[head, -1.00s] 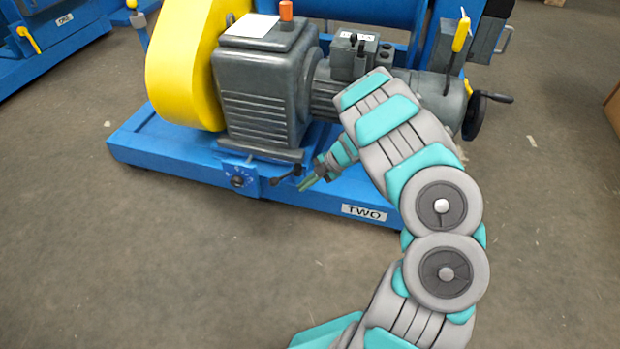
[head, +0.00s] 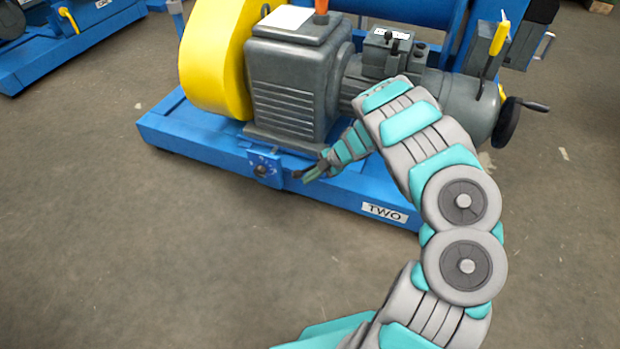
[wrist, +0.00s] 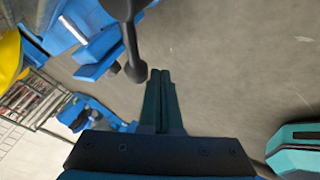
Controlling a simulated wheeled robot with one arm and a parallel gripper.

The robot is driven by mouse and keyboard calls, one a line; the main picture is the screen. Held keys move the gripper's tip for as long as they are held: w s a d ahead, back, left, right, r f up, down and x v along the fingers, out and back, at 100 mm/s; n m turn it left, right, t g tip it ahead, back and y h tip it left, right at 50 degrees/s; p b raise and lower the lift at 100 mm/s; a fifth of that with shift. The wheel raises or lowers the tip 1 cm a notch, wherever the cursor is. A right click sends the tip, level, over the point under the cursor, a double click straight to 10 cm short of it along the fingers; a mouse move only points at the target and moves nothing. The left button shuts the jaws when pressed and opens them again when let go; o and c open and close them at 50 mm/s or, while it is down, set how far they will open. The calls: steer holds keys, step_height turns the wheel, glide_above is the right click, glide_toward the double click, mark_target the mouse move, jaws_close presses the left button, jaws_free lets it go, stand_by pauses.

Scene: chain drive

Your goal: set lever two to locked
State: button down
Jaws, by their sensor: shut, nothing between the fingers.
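The blue machine base (head: 210,146) carries a "TWO" label (head: 384,212). On its front edge is a dial plate (head: 264,170). Just right of it, a small dark lever (head: 298,174) is partly lost against my gripper (head: 313,172). In the wrist view a black lever with a round knob (wrist: 135,71) hangs close to the left of my gripper's fingertips (wrist: 160,76). The fingers are shut with nothing between them. I cannot tell whether they touch the knob. No lock marking is readable.
A yellow-handled lever (head: 497,45) and a black handwheel (head: 508,122) are on the machine's right end. A yellow guard (head: 215,60) and grey gearbox (head: 290,90) rise above the base. Another blue machine (head: 30,72) stands at upper left. The floor in front is clear.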

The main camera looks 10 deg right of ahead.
mark_target(299, 171)
steer(key=shift+a, duration=0.1)
steer(key=shift+w+a+m+t+h+p, duration=0.25)
steer(key=shift+w+a+m+t, duration=0.2)
steer(key=shift+m, duration=0.3)
steer(key=shift+w+a+m+t+h+p, duration=0.25)
steer(key=shift+w+a+m+t, duration=0.15)
steer(key=shift+m, duration=0.35)
steer(key=w+m+t, duration=0.1)
steer(key=w+m+h, duration=0.1)
steer(key=shift+a+m+t, duration=0.35)
steer(key=shift+a+m, duration=0.05)
steer(key=shift+w+a+f+m+t+h, duration=0.15)
steer(key=shift+w+m+t+h, duration=0.35)
steer(key=shift+m, duration=0.4)
steer(key=w+m+h, duration=0.1)
steer(key=w+m, duration=0.1)
steer(key=w, duration=0.1)
steer(key=shift+m+t+h, duration=0.3)
steer(key=shift+h, duration=0.1)
steer(key=shift+w, duration=0.2)
steer(key=shift+s, duration=0.1)
